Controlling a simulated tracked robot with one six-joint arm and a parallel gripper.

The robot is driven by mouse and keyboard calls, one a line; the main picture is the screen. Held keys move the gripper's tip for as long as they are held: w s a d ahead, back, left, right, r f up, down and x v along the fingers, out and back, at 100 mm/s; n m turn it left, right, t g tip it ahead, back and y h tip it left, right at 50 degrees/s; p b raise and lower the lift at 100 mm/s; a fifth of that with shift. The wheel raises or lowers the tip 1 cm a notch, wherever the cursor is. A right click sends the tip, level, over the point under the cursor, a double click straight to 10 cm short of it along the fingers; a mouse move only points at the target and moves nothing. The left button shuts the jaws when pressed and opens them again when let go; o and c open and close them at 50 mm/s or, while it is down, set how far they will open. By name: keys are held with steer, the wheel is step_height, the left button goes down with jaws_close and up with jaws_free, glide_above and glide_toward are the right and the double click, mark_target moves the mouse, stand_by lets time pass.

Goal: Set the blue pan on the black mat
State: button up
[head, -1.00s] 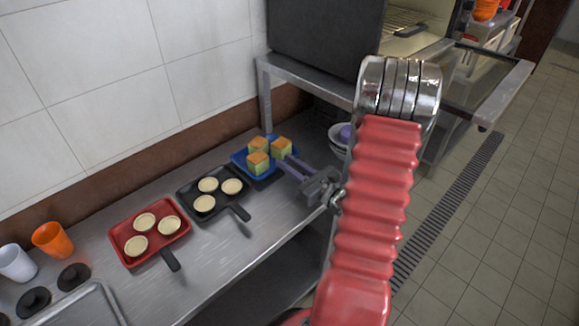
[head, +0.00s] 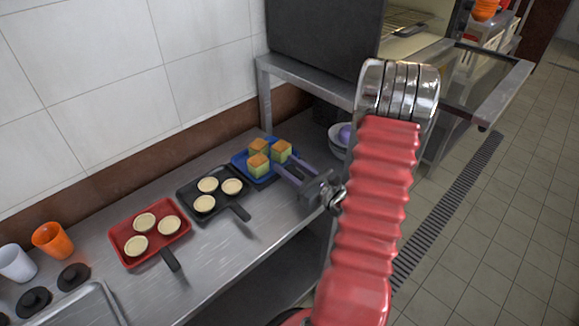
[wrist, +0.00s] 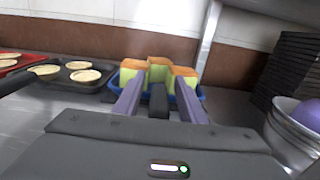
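The blue pan (head: 240,164) holds three cake cubes, green below and orange on top. My gripper (head: 286,166) is at the pan's near side. In the wrist view its purple fingers (wrist: 158,84) stand either side of the pan's dark handle (wrist: 158,101), with a gap on each side. The mat is mostly hidden.
A black pan (head: 186,196) and a red pan (head: 122,231), each with three tarts, are to the left. An orange cup (head: 53,239) and a white cup (head: 15,263) stand farther left. Bowls (wrist: 291,139) and a shelf post (wrist: 209,38) are close on the right.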

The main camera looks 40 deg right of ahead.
steer(key=shift+s+d, duration=0.15)
steer(key=shift+s, duration=5.8)
steer(key=shift+w, duration=0.1)
steer(key=shift+w+a+r, duration=0.15)
steer(key=shift+a+r, duration=0.05)
steer(key=shift+a, duration=0.1)
steer(key=w+a+r+n+y, duration=0.1)
steer(key=a+n+y, duration=0.1)
steer(key=a, duration=0.1)
steer(key=w+a+r+n+g+y, duration=0.1)
steer(key=a+n+y, duration=0.1)
steer(key=a, duration=0.1)
steer(key=w+a+r+n+g+y, duration=0.1)
steer(key=a+n, duration=0.1)
steer(key=a, duration=0.1)
steer(key=shift+w+y, duration=0.2)
steer(key=shift+y, duration=0.2)
steer(key=s+a+r+n+g, duration=0.2)
steer(key=s+a+n+g, duration=0.2)
steer(key=a+n+g, duration=0.5)
steer(key=s+a+r+n+g, duration=0.2)
steer(key=s+a+n+g, duration=0.25)
steer(key=a+n, duration=0.85)
step_height(320, 180, up, 9)
steer(key=n+t+h, duration=0.3)
steer(key=n+h, duration=0.3)
steer(key=n, duration=0.1)
steer(key=shift+w+n, duration=0.15)
steer(key=shift+n, duration=0.15)
